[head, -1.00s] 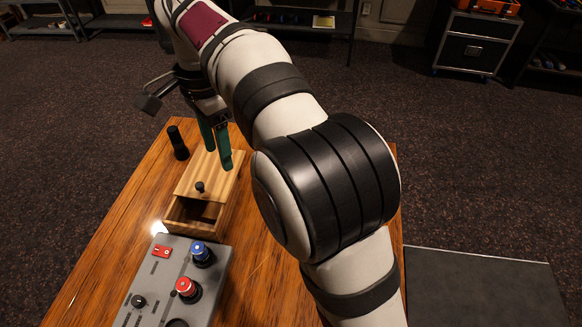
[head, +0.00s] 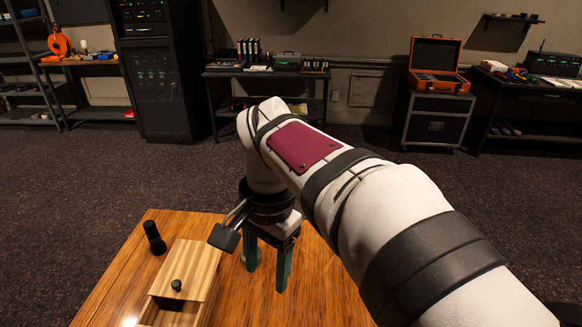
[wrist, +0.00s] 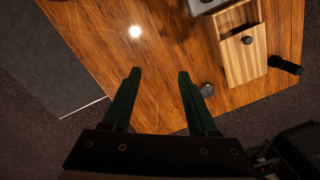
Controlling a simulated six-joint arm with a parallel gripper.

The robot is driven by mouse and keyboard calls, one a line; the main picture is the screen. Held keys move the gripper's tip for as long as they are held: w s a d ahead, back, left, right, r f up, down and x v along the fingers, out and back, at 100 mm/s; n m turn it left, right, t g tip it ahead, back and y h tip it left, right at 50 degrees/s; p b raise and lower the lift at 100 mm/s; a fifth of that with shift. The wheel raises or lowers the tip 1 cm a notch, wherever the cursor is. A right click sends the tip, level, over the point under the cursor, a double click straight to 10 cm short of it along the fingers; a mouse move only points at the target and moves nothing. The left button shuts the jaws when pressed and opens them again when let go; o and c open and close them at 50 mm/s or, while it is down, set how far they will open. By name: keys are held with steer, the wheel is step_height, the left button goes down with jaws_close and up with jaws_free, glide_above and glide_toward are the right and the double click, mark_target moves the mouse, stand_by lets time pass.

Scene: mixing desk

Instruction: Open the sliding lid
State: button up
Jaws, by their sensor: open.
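The light wooden box (head: 150,313) stands on the desk, cut off at the bottom of the head view. Its striped lid (head: 192,262) covers the far part, and a dark opening shows at the near end. A black knob (head: 176,285) stands on the lid near that opening. The lid (wrist: 243,62) and knob (wrist: 247,40) also show at upper right in the wrist view. My gripper (head: 266,279) is open and empty, with green fingers pointing down, to the right of the box and apart from it. In the wrist view my gripper (wrist: 160,73) has only bare desk between its fingers.
A black cylinder (head: 154,238) stands left of the lid's far end. A small round grey object (wrist: 207,90) lies between my gripper and the box. A grey panel (wrist: 200,5) shows at the wrist view's top edge. The desk (head: 310,300) is clear right of my gripper.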

steer(key=w+a+f+n+t+y, duration=0.1)
steer(key=w+a+f+n, duration=0.1)
steer(key=a+n, duration=0.35)
steer(key=w+a+f+n+t, duration=0.1)
steer(key=w+a+f+n, duration=0.15)
steer(key=a+n, duration=0.35)
steer(key=n+t+y, duration=0.1)
steer(key=n+t, duration=0.1)
steer(key=n, duration=0.2)
glide_toward(176, 283)
steer(key=x, duration=0.8)
steer(key=shift+c, duration=0.3)
jaws_close()
